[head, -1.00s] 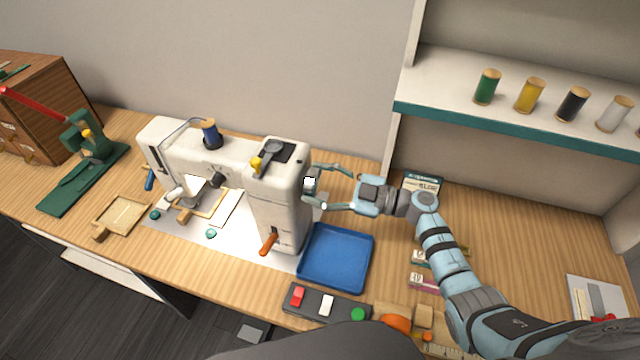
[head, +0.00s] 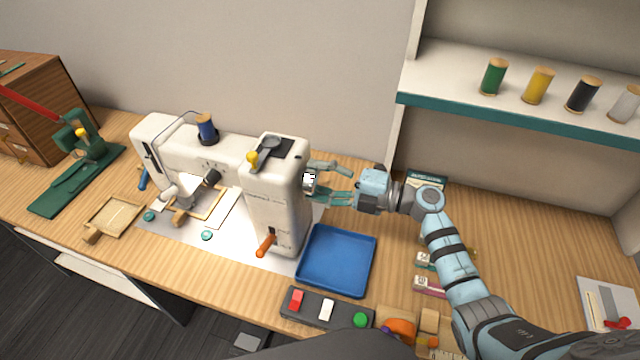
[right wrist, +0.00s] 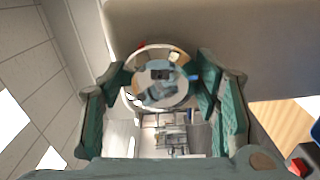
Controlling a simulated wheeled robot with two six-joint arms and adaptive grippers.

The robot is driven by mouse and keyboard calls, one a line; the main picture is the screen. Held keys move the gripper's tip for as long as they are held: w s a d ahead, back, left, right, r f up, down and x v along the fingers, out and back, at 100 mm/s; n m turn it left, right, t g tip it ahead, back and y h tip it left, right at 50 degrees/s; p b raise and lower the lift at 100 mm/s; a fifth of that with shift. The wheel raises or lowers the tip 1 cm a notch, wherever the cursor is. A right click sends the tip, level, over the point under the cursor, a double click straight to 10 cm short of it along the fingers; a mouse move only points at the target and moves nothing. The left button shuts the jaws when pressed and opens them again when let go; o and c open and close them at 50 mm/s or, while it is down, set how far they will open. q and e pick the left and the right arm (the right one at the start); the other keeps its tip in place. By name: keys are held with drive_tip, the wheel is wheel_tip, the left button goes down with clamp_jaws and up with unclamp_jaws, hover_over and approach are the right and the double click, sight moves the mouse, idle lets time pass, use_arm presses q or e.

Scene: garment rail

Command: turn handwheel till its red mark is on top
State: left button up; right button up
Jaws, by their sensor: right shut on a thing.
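The white sewing machine (head: 275,185) stands on the wooden table, with the small shiny handwheel (head: 310,181) on its right end. My right gripper (head: 317,181) reaches in from the right and is shut on the handwheel. In the right wrist view the mirror-like round handwheel (right wrist: 160,85) sits between the green fingers of my right gripper (right wrist: 158,78). A small red spot (right wrist: 141,46) shows at the wheel's upper left rim in that view. The head view does not show the red mark clearly. My left gripper is not in view.
A blue tray (head: 337,262) lies in front of the machine's right end, below my right gripper. An orange-handled lever (head: 265,245) sticks out of the machine's front. A switch box (head: 326,308) is near the front edge. A shelf (head: 520,118) with thread spools is at the upper right.

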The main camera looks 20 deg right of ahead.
drive_tip(key=n+b, duration=0.2)
drive_tip(key=n, duration=0.1)
drive_tip(key=shift+f+n, duration=0.15)
drive_tip(key=shift+n, duration=0.25)
drive_tip(key=n+b, duration=0.3)
drive_tip(key=shift+n, duration=0.3)
drive_tip(key=n+b, duration=0.4)
drive_tip(key=shift+n, duration=0.4)
drive_tip(key=shift+r+n+b, duration=0.25)
drive_tip(key=shift+n+b, duration=0.5)
drive_tip(key=shift+n, duration=0.05)
drive_tip(key=shift+r, duration=0.1)
drive_tip(key=o, duration=1.1)
drive_tip(key=shift+a, duration=0.1)
drive_tip(key=shift+o, duration=0.2)
